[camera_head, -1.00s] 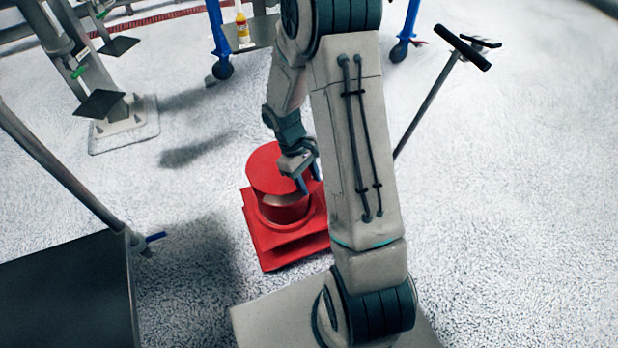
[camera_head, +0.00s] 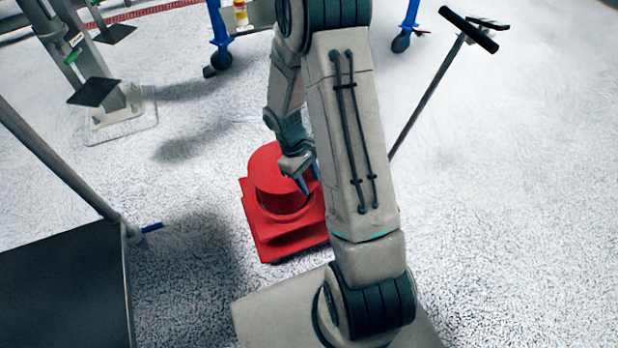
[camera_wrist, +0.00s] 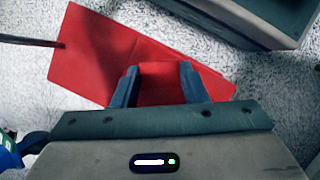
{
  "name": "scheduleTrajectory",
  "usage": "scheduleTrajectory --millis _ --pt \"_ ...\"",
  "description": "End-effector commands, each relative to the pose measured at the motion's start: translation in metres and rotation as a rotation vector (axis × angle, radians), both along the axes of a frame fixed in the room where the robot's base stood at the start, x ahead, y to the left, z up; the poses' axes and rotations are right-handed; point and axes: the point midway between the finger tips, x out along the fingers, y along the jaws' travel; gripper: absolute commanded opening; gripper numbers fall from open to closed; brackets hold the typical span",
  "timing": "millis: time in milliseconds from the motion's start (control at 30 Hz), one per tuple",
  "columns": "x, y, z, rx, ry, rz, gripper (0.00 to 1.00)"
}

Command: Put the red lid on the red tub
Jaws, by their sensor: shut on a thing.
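The red lid (camera_head: 265,168) is a round disc at the red tub (camera_head: 284,204), seen in the head view. It sits at the height of the tub's rim, and I see no clear gap between them. Whether it is fully seated I cannot tell. My gripper (camera_head: 309,184) points down at the lid's right side, its blue-grey fingers shut on the lid. In the wrist view a red part (camera_wrist: 162,82) fills the space between the two fingers. The tub's right side is hidden behind my arm.
The tub stands on a square red base (camera_head: 290,243) on the pale floor. A dark panel (camera_head: 65,290) with a pole is at lower left. A blue-legged stand (camera_head: 220,45) is behind. A black T-shaped handle (camera_head: 468,30) leans at right. The floor at far right is clear.

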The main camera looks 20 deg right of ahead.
Motion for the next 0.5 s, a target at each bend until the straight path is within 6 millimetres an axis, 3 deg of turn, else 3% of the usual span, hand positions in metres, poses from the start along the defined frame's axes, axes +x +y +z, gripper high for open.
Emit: scheduleTrajectory --millis 500 --pt "0.0 0.0 -0.0041 0.0 0.0 0.0 0.17"
